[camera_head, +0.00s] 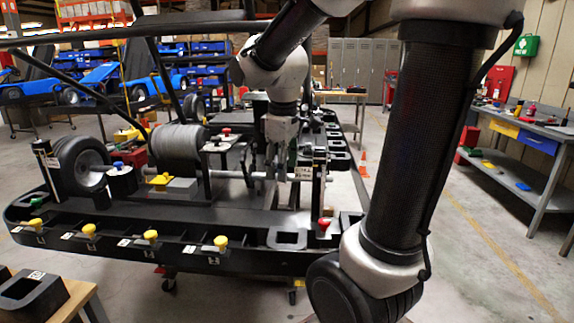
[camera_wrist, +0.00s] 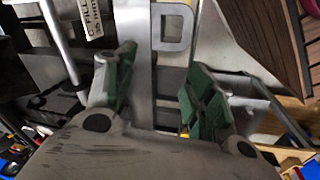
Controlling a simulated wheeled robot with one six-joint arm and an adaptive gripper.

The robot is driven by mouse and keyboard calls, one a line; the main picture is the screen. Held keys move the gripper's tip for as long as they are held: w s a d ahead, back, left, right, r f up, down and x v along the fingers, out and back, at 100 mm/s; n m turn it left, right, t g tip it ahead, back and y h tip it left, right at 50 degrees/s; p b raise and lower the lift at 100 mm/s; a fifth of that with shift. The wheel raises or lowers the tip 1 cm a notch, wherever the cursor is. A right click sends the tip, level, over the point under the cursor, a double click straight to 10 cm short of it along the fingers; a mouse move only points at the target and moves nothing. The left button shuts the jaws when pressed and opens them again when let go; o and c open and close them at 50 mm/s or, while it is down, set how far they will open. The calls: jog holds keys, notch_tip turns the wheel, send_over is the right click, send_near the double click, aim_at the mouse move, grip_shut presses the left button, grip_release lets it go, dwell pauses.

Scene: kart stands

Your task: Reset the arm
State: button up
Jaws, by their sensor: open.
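My gripper (camera_head: 275,160) hangs over the black kart stand, pointing down beside the metal upright parts near the axle. In the wrist view my gripper (camera_wrist: 158,82) has its two green-padded fingers apart, with a wide gap between them. A grey metal bar (camera_wrist: 151,60) shows beyond and between the fingers; I cannot tell whether it is close to them. Nothing is seen held. A labelled plate (camera_wrist: 91,18) is at the upper left of the wrist view.
The black kart stand (camera_head: 180,252) carries a rear wheel (camera_head: 80,165), a grey drum-like roll (camera_head: 178,147), a silver axle (camera_head: 228,174) and several yellow knobs along its front. A workbench (camera_head: 530,135) stands at right.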

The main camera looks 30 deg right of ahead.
dwell(0.6)
jog(key=s+a+r+m+t+y, duration=0.1)
jog(key=s+m, duration=0.6)
jog(key=s, duration=0.7)
jog(key=shift+a+r+t, duration=0.25)
jog(key=shift+r+t, duration=0.15)
jog(key=shift+t, duration=0.3)
jog(key=shift+c, duration=0.4)
dwell(0.3)
